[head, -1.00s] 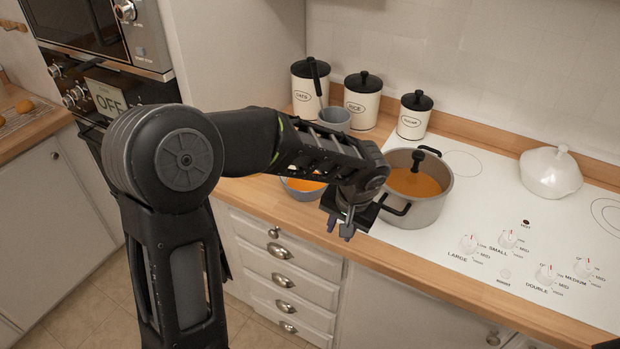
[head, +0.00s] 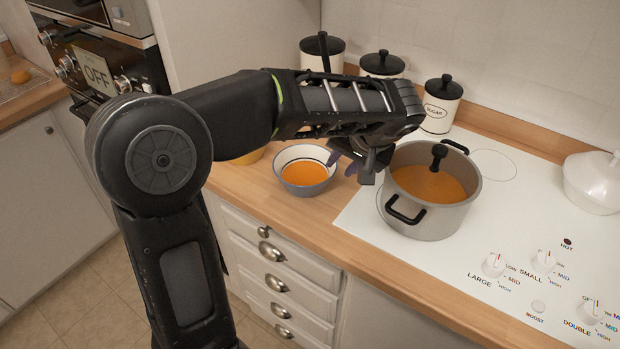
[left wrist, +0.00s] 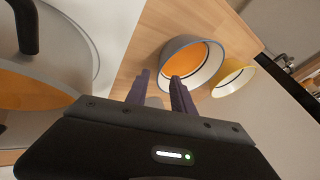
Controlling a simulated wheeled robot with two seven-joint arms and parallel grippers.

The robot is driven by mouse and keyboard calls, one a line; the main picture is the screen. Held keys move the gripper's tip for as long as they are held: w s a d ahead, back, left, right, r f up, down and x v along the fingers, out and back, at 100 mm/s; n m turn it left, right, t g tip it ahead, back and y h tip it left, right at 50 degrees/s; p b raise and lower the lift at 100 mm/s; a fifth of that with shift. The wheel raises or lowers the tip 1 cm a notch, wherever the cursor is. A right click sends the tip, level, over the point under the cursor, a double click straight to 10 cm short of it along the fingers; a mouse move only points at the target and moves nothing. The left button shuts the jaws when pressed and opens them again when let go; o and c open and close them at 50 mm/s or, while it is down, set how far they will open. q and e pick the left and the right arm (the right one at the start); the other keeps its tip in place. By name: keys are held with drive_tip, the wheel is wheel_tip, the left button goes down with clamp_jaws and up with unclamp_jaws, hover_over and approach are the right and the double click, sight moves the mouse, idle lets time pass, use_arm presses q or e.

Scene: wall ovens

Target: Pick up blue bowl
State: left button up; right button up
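The blue bowl (head: 308,190), grey-blue outside and pale inside with orange contents, stands upright on the wooden counter left of the pot. My left gripper (head: 346,160) hangs just right of the bowl, above the counter, and its fingers point toward the bowl's side. In the left wrist view the blue bowl (left wrist: 171,52) is just beyond the fingertips. There my left gripper (left wrist: 160,82) has its two fingers apart with nothing between them. I cannot tell whether a fingertip touches the bowl. My right gripper is out of view.
A grey pot (head: 440,222) with orange contents and black handles stands on the white cooktop (head: 370,220), close to my left gripper. A yellow bowl (left wrist: 232,82) stands beside the blue bowl. Canisters (head: 440,105) line the back wall. The front counter strip is free.

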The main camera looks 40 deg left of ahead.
sight(333, 172)
use_arm(q)
drive_tip(key=shift+s+r, duration=0.1)
drive_tip(key=shift+x, duration=1.35)
drive_tip(key=p+x, duration=0.2)
drive_tip(key=x, duration=0.2)
drive_tip(key=shift+a+f, duration=0.25)
drive_tip(key=shift+f, duration=0.25)
